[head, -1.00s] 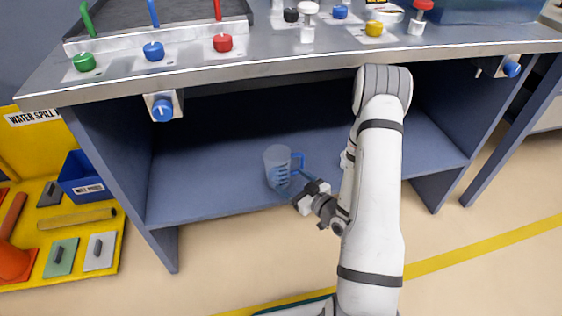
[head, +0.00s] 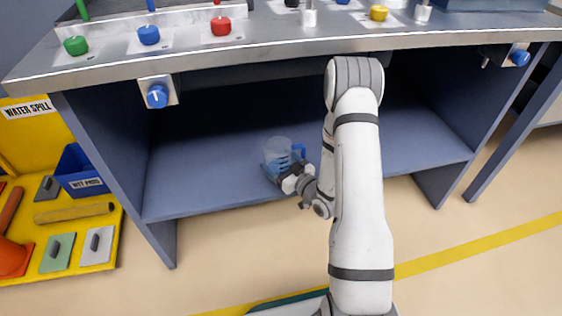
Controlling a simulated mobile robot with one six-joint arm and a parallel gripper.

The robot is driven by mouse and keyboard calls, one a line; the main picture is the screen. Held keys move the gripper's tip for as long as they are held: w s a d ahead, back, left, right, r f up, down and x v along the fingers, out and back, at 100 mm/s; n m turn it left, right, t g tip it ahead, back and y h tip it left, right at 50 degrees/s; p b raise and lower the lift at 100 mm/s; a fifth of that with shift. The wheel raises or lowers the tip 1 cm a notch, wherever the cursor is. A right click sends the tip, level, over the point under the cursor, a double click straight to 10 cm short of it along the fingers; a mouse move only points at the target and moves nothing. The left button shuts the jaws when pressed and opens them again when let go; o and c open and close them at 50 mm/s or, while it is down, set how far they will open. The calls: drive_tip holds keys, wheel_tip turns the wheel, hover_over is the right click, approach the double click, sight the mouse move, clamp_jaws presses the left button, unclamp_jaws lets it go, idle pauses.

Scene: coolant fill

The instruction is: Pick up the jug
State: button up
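The jug (head: 277,152) is clear with blue marks and a blue handle (head: 299,151) on its right side. It stands upright on the blue shelf (head: 200,185) under the workbench. My gripper (head: 287,178) is at the jug's lower right front, near the handle, and overlaps part of the jug in this view. The fingers are small and partly hidden against the jug. I cannot tell whether they are open or shut, or whether they touch the handle.
The bench top (head: 270,60) overhangs the shelf. A valve with a blue knob (head: 157,96) hangs under its left edge and another (head: 519,57) at the right. A yellow spill station (head: 90,250) stands at the left. The shelf left of the jug is clear.

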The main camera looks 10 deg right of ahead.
drive_tip(key=shift+c, duration=0.4)
drive_tip(key=c, duration=0.8)
drive_tip(key=shift+r, duration=0.1)
